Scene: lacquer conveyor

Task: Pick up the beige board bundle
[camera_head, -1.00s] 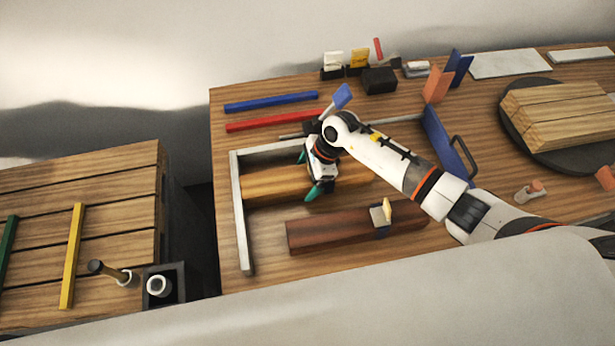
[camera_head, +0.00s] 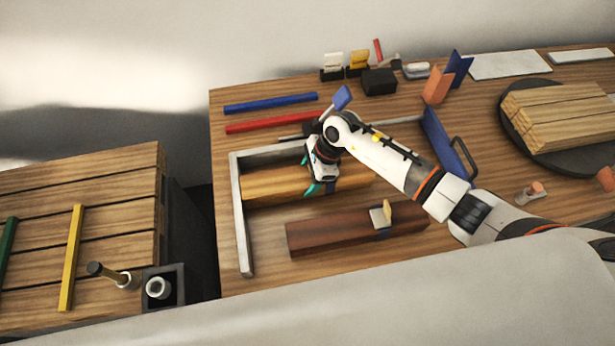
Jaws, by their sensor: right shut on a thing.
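The beige board bundle (camera_head: 272,186) lies inside the metal-edged frame (camera_head: 240,215) on the table, above a dark reddish-brown bundle in the picture. My right gripper (camera_head: 311,174) reaches down over the beige bundle from above. Its teal fingers are closed on the bundle's two long sides. The gripper and forearm hide part of the bundle's middle and right end. The bundle appears to rest on the table. My left gripper is not in view.
The dark brown bundle (camera_head: 335,233) with a clip (camera_head: 381,217) lies close in front. Blue (camera_head: 270,103) and red (camera_head: 272,121) bars lie behind. A blue handled side piece (camera_head: 447,143) stands right. More boards (camera_head: 560,112) lie on a dark round plate (camera_head: 520,136). A slatted pallet (camera_head: 120,215) stands left.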

